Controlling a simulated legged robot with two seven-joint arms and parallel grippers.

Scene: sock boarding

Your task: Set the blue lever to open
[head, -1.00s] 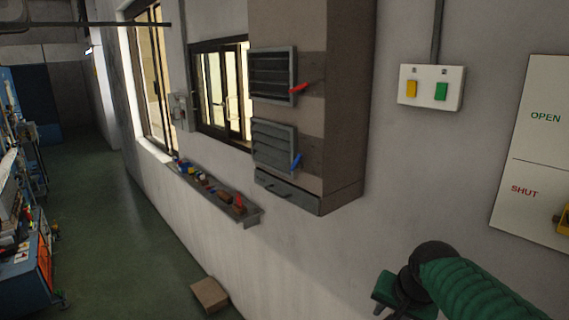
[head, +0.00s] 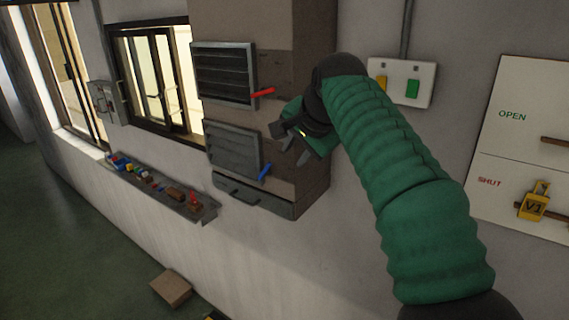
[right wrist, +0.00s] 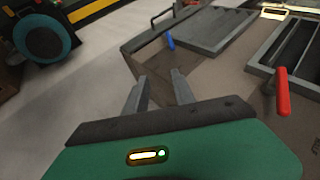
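The blue lever (head: 264,172) sticks out from the right edge of the lower louvred vent (head: 235,150) on the brown wall cabinet. It slants up to the right in the head view. The blue lever also shows in the right wrist view (right wrist: 170,41), beyond my fingertips. My right gripper (head: 303,150) is in front of the cabinet's right part, to the right of the blue lever and apart from it. In the right wrist view its two fingers (right wrist: 157,92) are spread with nothing between them. My left gripper is not in view.
A red lever (head: 262,93) sticks out beside the upper vent (head: 223,73), close to my right gripper's side. A drawer (head: 250,194) is below the vents. A ledge with small objects (head: 160,190) runs left. A switch box (head: 401,82) and OPEN/SHUT board (head: 520,150) are right.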

